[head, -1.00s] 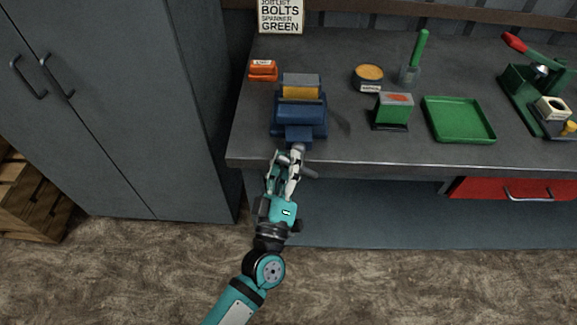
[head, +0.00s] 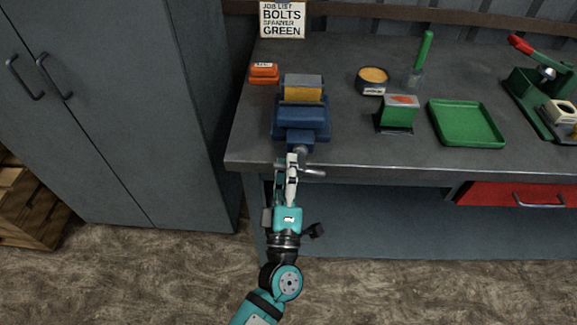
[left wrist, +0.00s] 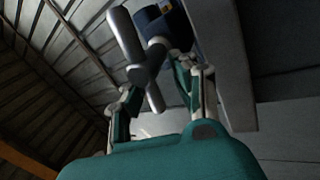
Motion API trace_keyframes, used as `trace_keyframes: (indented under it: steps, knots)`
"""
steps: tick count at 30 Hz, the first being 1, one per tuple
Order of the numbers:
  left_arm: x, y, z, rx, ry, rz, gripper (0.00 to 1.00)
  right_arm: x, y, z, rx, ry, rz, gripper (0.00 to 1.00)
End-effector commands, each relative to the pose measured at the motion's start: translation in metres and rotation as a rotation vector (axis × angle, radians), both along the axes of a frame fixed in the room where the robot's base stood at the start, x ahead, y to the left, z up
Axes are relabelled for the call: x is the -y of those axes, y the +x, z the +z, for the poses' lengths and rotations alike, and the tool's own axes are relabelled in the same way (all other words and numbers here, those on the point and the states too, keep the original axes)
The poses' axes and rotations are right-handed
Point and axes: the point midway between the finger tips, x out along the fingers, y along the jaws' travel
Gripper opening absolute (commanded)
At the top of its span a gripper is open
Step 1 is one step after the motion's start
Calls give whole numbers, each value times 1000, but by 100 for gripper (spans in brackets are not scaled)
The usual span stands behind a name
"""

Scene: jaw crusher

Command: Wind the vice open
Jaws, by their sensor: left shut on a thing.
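The blue vice (head: 300,133) stands on the front left part of the workbench. A yellow piece (head: 303,94) shows at its grey jaws; I cannot tell whether it is clamped. The grey vice handle (head: 314,173) sticks out at the bench's front edge, on the end of the screw. The handle also shows in the left wrist view (left wrist: 126,38), crossing the blue-ended screw. My left gripper (head: 291,163) is shut on the handle, its fingers on either side of the bar in the left wrist view (left wrist: 158,98). My right gripper is out of view.
Behind the vice are an orange box (head: 264,72) and a job list sign (head: 283,19). To the right stand a round tin (head: 372,88), a green block (head: 398,118), a green tray (head: 467,140) and a green press (head: 525,85). A grey cabinet (head: 120,120) stands left.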

Motion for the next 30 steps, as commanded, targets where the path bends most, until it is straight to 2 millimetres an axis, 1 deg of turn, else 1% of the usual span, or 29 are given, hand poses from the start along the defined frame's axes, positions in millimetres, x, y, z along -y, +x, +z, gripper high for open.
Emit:
trace_keyframes:
  steps: [1, 6, 7, 14, 23, 26, 30]
  knots:
    - [3, 0, 10, 17, -7, -4, 0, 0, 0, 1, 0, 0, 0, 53]
    - [3, 0, 10, 19, -6, -4, 0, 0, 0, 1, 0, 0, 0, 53]
    - [3, 0, 10, 19, -5, -2, 29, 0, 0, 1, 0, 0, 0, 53]
    - [1, 0, 8, 14, -3, -1, 59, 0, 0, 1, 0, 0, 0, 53]
    - [0, -1, 4, 8, 0, 0, 59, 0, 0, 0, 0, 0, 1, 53]
    - [0, -9, -1, 5, 0, 1, 59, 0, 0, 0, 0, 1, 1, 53]
    - [0, -31, -10, 4, 1, -2, 59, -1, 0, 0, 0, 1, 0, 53]
